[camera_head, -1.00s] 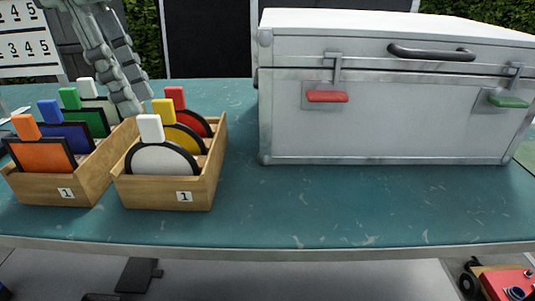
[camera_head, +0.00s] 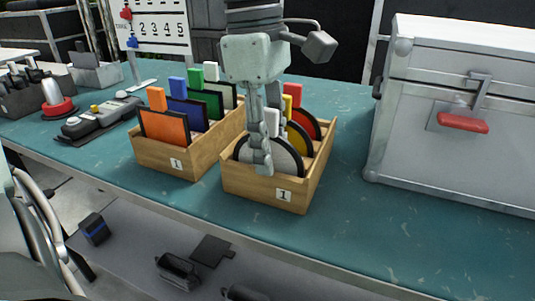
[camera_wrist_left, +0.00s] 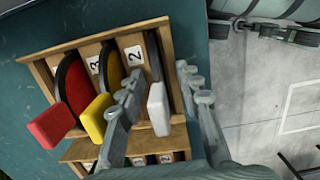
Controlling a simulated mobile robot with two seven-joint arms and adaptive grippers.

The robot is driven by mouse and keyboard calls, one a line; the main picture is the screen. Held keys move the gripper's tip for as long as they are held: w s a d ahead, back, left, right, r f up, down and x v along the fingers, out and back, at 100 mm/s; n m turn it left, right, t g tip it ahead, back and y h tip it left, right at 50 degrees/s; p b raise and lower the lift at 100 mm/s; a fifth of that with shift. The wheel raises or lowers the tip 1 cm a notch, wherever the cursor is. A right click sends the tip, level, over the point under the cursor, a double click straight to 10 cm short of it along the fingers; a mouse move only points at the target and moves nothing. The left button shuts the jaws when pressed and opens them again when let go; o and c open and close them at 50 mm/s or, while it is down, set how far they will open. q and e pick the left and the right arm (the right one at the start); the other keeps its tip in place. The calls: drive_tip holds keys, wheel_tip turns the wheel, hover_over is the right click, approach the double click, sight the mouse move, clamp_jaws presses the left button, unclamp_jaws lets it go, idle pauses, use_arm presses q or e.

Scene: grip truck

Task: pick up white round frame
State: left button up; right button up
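The white round frame (camera_head: 286,160) stands upright in the front slot of the right wooden box (camera_head: 292,196), marked 1. Its white tab (camera_head: 271,121) sticks up above the box. My left gripper (camera_head: 264,168) hangs over this frame and partly hides it. In the left wrist view the two fingers of my left gripper (camera_wrist_left: 162,78) are apart, with the white tab (camera_wrist_left: 158,108) between them. Gaps show beside the tab, so it does not look clamped. Yellow (camera_head: 288,106) and red (camera_head: 293,89) tabbed round frames stand behind it.
A left wooden box (camera_head: 149,156) holds orange, blue, green and white tabbed square frames. A large grey case (camera_head: 430,160) stands to the right. A dark tool (camera_head: 98,120) lies at left. The table's front strip is clear.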

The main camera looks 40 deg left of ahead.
use_arm(q)
clamp_jaws()
drive_tip(key=shift+r, duration=0.15)
